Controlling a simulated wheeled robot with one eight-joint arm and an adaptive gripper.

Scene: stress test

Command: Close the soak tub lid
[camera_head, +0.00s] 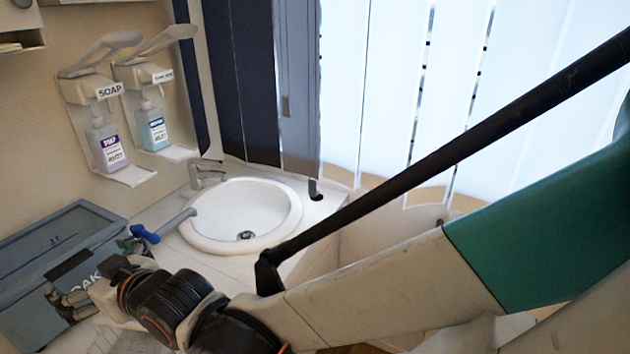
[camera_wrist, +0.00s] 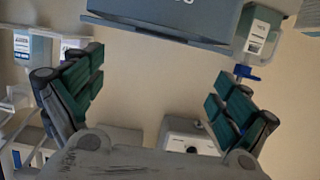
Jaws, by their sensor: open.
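The soak tub (camera_head: 28,330) is a blue-grey box at the left of the head view, its front label partly hidden by my gripper. A flat blue-grey surface with a raised rim, seemingly the lid (camera_head: 55,240), shows over its top; I cannot tell how far it is open. My gripper (camera_head: 72,298) is just in front of the tub's right part. In the wrist view my gripper (camera_wrist: 155,95) is open and empty, its green-padded fingers wide apart. A blue-grey panel (camera_wrist: 165,22) with cut-off lettering lies beyond the fingertips, probably part of the tub.
A blue-ended grey handle (camera_head: 148,234) sticks out right of the tub, near the round white sink (camera_head: 235,215) and tap (camera_head: 205,173). Soap (camera_head: 106,145) and a second bottle (camera_head: 152,128) hang on the wall. A labelled box (camera_wrist: 258,32) is at the wrist view's upper right.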

